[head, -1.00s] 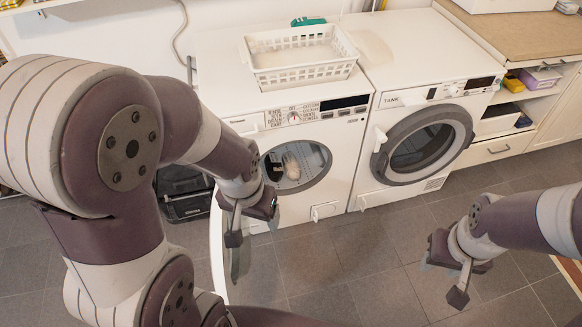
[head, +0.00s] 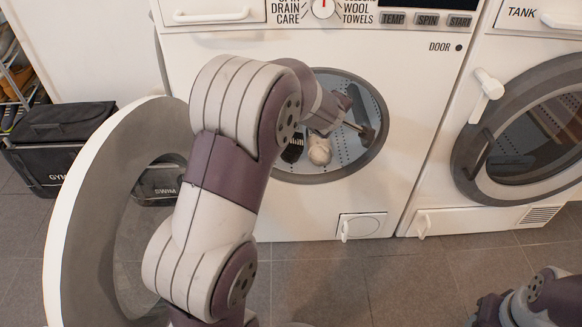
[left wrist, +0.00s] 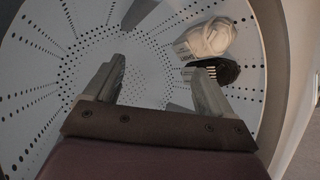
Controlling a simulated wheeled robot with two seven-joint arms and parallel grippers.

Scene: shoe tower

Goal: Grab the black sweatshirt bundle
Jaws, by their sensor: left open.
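The black bundle (head: 292,148) lies low in the washer drum, against the left side of a cream-white bundle (head: 319,149). In the left wrist view the black bundle (left wrist: 222,72), with pale stripes, sits just below the white bundle (left wrist: 208,38) and is partly hidden by a finger. My left gripper (head: 362,118) is inside the drum opening, up and right of both bundles in the head view. Its jaws (left wrist: 158,68) are open with nothing between them; one finger overlaps the black bundle, contact unclear. My right gripper (head: 484,308) is at the bottom right edge, its fingers cut off.
The washer's round door (head: 85,205) stands open at the left. The drum rim (head: 318,178) surrounds my left gripper. A second machine with a closed round door (head: 530,140) stands at the right. Black bins (head: 55,135) are at the left. The floor (head: 370,280) in front is clear.

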